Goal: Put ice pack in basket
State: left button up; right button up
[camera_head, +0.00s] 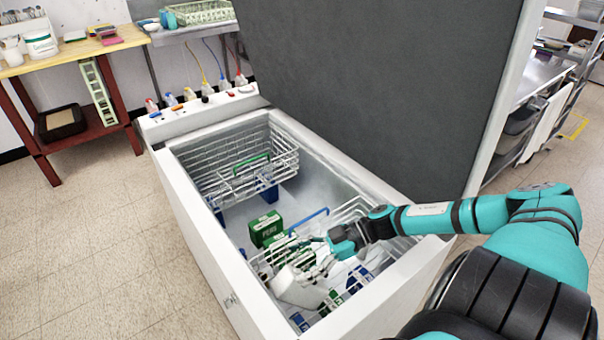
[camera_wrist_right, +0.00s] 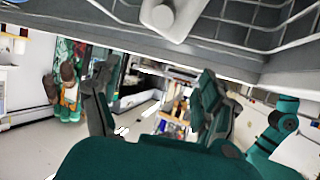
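The ice pack cannot be told for certain. Blue-and-white packs (camera_head: 356,279) lie at the near end of the open chest freezer (camera_head: 186,210), partly behind wire. A plain blue item (camera_head: 270,194) shows below the far wire basket (camera_head: 228,172), which has a green handle. A near wire basket (camera_head: 350,209) with a blue handle is partly covered by my right arm. My right gripper (camera_head: 318,242) is over the near half of the freezer, pointing left. In the wrist view its fingers (camera_wrist_right: 158,78) are apart with nothing between them. My left gripper is not in view.
A green peas box (camera_head: 266,229) and a white bag (camera_head: 296,291) are in the freezer. The raised dark lid (camera_head: 375,80) stands along its right side. A wooden table (camera_head: 75,50) stands at the back left. The floor left of the freezer is clear.

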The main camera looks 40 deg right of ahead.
jog(key=shift+s+d+r+p, duration=0.1)
jog(key=shift+d+r+p, duration=0.15)
jog(key=shift+p, duration=0.05)
jog(key=p+v, duration=0.4)
jog(key=v, duration=0.3)
jog(key=shift+p, duration=0.3)
jog(key=shift+s+f, duration=0.1)
jog(key=shift+f, duration=0.05)
